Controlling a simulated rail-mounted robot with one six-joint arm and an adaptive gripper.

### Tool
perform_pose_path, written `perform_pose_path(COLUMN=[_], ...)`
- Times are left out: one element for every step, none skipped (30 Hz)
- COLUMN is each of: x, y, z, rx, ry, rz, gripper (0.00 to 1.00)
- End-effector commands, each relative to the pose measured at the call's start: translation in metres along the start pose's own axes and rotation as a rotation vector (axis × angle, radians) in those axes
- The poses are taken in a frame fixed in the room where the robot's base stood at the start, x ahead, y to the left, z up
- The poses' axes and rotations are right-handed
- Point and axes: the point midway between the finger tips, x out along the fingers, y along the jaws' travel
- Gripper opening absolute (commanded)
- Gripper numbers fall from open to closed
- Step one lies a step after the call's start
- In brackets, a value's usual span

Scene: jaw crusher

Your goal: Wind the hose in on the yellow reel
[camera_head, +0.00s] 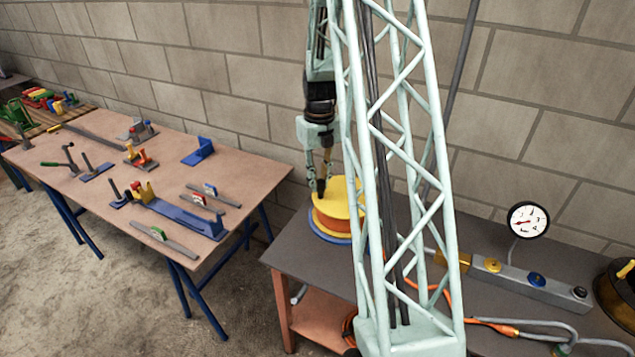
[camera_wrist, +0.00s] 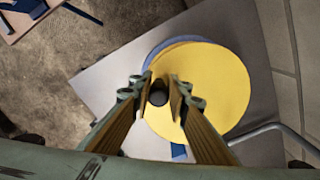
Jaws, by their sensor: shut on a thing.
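The yellow reel (camera_head: 345,198) stands on a blue base (camera_head: 325,237) near the left end of the grey table, with orange hose (camera_head: 332,222) wound under its yellow top disc. In the wrist view the yellow disc (camera_wrist: 225,85) fills the middle, seen from above. My gripper (camera_head: 321,187) points down over the left part of the disc. In the wrist view its fingers (camera_wrist: 160,94) are closed around a dark upright crank knob (camera_wrist: 158,92) on the disc. My pale lattice column hides the reel's right side. Orange hose (camera_head: 440,290) also shows through and beside the column.
A pressure gauge (camera_head: 528,220) and a grey manifold with coloured knobs (camera_head: 537,280) are right of the column. An orange-tipped hose end (camera_head: 495,327) lies near grey pipes. A tool-covered workbench (camera_head: 165,235) stands left, across a floor gap. A block wall is behind.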

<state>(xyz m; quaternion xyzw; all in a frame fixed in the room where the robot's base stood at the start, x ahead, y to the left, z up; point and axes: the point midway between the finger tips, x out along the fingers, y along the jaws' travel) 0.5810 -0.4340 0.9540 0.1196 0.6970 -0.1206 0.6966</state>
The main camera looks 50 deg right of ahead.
Motion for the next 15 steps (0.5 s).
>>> perform_pose_path(x=[0.0006,0.0006,0.0006,0.0006,0.0006,0.0006,0.0006,0.0006,0.0006,0.0006,0.0006,0.0006,0.0006,0.0005,0.0005], y=[-0.0067,-0.0068,-0.0067,-0.0067,-0.0067,-0.0067,-0.0066,-0.0064,-0.0061,-0.0058,-0.0055,-0.0051,-0.0048,-0.0046,-0.0043], z=[-0.0029,-0.0028,-0.0029,-0.0029,-0.0029,-0.0029,-0.0029,-0.0028,-0.0027,-0.0026,-0.0025,-0.0023,-0.0022,-0.0021,-0.0019], rx=[0.0,0.0,0.0,0.0,0.0,0.0,0.0,0.001,0.001,0.001,0.001,0.0,0.0,0.0,0.0], ry=[0.002,0.002,0.002,0.002,0.002,0.002,0.002,0.002,0.002,0.002,0.002,0.002,0.002,0.002,0.002], rz=[-0.004,-0.004,-0.004,-0.004,-0.004,-0.004,-0.004,-0.004,-0.003,-0.003,-0.003,-0.003,-0.003,-0.003,-0.002], gripper=[0.0,0.0,0.0,0.0,0.0,0.16,0.19,0.22,0.26,0.28,0.29,0.29,0.29,0.29,0.29])
